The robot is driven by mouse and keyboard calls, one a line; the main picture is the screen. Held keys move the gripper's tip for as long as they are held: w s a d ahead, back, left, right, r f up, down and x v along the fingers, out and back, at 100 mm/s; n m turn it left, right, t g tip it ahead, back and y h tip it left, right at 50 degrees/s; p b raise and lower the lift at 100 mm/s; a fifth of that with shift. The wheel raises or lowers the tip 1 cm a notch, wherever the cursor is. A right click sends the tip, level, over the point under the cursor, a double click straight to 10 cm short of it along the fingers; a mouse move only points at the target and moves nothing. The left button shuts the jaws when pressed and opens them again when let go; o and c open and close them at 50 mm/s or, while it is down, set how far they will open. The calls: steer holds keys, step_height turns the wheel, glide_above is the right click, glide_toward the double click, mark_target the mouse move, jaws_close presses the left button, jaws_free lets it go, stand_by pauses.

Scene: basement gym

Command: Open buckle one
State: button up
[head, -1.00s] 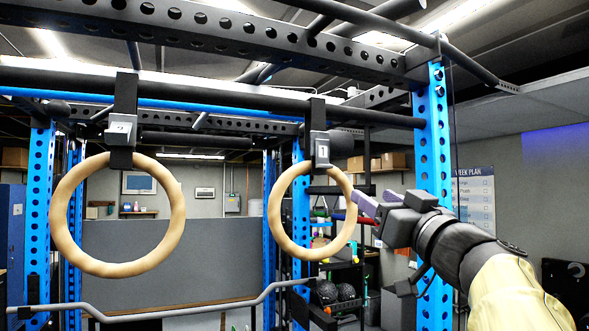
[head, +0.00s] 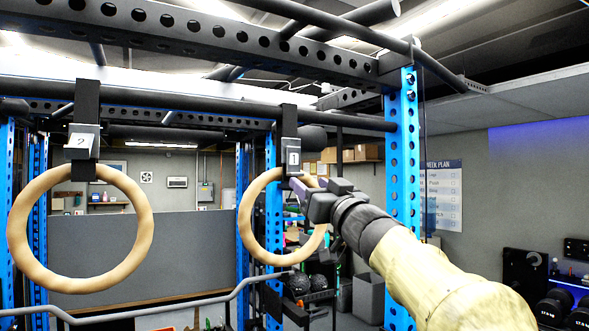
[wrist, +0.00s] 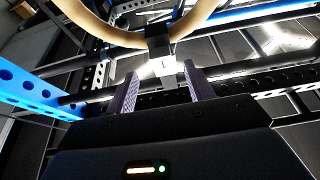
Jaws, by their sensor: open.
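Buckle one (head: 292,151) is a grey block marked 1 on a black strap (head: 289,118) hung from the rack's bar. A wooden ring (head: 247,215) hangs from it. My gripper (head: 304,184) is open, its purple fingers just below and right of the buckle and overlapping the ring's upper right part. In the wrist view a pale buckle (wrist: 165,67) shows in the gap between the fingertips (wrist: 160,72), with the wooden ring (wrist: 100,32) above. I see no clear contact with the buckle.
A second buckle (head: 83,141), marked 2, with another wooden ring (head: 140,240), hangs at the left. A blue rack post (head: 403,160) stands just behind my arm. A grey bent bar (head: 150,308) crosses low in front. Open space lies between the rings.

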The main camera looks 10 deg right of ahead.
mark_target(298, 174)
steer(key=p+x, duration=0.1)
steer(key=x, duration=0.3)
steer(key=shift+w+a+r, duration=0.1)
steer(key=shift+r, duration=0.1)
steer(key=shift+w+a+r+p, duration=0.15)
steer(key=shift+w+p, duration=0.3)
steer(key=shift+w, duration=0.25)
steer(key=c, duration=1)
